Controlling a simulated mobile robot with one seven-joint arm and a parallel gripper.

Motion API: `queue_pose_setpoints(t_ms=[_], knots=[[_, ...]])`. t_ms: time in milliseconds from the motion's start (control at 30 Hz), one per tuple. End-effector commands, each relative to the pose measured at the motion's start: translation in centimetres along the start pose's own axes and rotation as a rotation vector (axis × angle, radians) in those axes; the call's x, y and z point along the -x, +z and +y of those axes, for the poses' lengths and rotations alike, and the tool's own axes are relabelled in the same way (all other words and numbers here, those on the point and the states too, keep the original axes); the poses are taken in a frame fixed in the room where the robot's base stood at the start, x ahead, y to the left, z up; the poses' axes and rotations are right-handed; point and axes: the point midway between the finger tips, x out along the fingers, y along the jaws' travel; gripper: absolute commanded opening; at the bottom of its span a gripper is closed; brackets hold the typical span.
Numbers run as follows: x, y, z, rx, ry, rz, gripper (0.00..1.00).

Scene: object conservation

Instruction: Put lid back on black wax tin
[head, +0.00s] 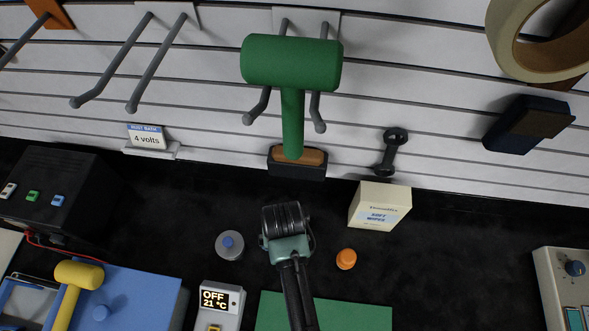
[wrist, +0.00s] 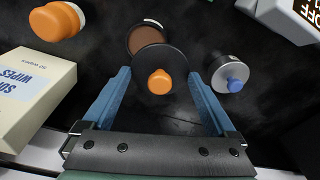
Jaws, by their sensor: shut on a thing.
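In the wrist view, my gripper (wrist: 159,76) has its two blue fingers shut on the sides of a round black lid (wrist: 146,62) with an orange knob. The black wax tin (wrist: 150,38) is open, with brown wax inside, and lies just past the lid. The lid overlaps part of the tin's near side in this view; I cannot tell whether they touch. In the head view my gripper (head: 287,232) is over the dark bench, and its hand hides the fingers, lid and tin.
A grey tin with a blue knob (head: 229,245) stands close on the left, also seen in the wrist view (wrist: 230,75). An orange-topped object (head: 346,259) and a wipes box (head: 380,206) stand on the right.

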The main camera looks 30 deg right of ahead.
Motion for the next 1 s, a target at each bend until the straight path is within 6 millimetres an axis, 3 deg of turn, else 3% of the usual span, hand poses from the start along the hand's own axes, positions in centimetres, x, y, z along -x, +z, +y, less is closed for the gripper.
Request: queue_pose_setpoints(t_ms=[33, 233, 567, 1000], knots=[[0.9, 0.2, 0.9, -0.031, 0.004, -0.004, 0.39], [0.4, 0.6, 2.4, -0.084, 0.01, -0.001, 0.39], [-1.4, 0.8, 2.5, -0.088, 0.011, 0.0, 0.39], [-5.3, 1.3, 2.5, -0.087, 0.011, 0.0, 0.39]])
